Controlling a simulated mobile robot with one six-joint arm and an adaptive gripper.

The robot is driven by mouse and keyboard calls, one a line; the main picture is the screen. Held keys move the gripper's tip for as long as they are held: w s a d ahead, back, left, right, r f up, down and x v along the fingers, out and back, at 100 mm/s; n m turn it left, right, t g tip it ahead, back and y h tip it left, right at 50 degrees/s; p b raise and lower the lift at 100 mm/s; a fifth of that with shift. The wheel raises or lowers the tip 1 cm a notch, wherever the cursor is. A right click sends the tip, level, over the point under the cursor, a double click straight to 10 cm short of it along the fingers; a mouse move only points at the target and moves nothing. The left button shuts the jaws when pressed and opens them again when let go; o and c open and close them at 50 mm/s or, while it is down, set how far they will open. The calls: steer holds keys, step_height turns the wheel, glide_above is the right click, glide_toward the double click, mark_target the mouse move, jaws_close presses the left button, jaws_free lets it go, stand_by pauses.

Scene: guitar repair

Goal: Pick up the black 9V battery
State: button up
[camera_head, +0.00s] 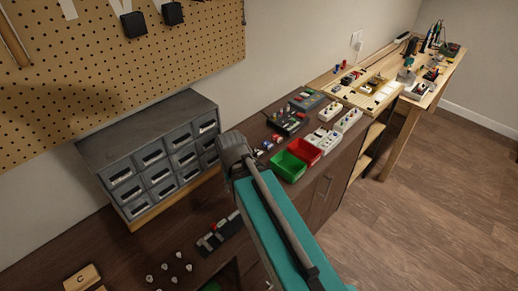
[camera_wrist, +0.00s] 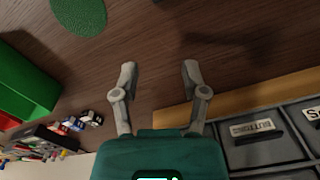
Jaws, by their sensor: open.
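My gripper (camera_wrist: 158,68) is open and empty in the wrist view, its two fingers apart above the dark brown worktop. In the head view my teal arm hides it. I cannot make out the black 9V battery for certain in either view. Small blue, white and red items (camera_wrist: 72,124) lie left of my gripper in the wrist view, and similar small items (camera_head: 265,146) lie by the bins in the head view; they are too small to tell apart.
A grey drawer cabinet (camera_head: 147,133) stands at the wall, its drawers close right of my gripper (camera_wrist: 262,150). A green bin (camera_head: 288,168) and red bin (camera_head: 306,149) stand near the worktop's front edge. A green round pad (camera_wrist: 80,14) lies on bare worktop.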

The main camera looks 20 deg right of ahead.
steer(key=shift+w+d, duration=0.1)
steer(key=shift+d, duration=0.1)
steer(key=shift+o, duration=0.3)
steer(key=shift+o, duration=2.1)
steer(key=shift+w+d+r, duration=0.1)
steer(key=shift+w+r, duration=0.05)
steer(key=shift+r, duration=0.05)
steer(key=shift+o, duration=0.6)
steer(key=w+d+r+m+p, duration=0.5)
steer(key=w+d+m, duration=0.2)
steer(key=w+d, duration=0.1)
steer(key=shift+w, duration=0.75)
step_height(320, 180, up, 4)
steer(key=f+m+p, duration=0.1)
steer(key=m+p, duration=0.3)
steer(key=m, duration=0.3)
glide_above(259, 152)
steer(key=shift+w+r, duration=0.1)
steer(key=shift+r, duration=0.15)
steer(key=shift+f+b, duration=0.2)
steer(key=shift+b, duration=0.1)
step_height(259, 152, down, 8)
steer(key=b, duration=0.8)
steer(key=shift+f, duration=0.15)
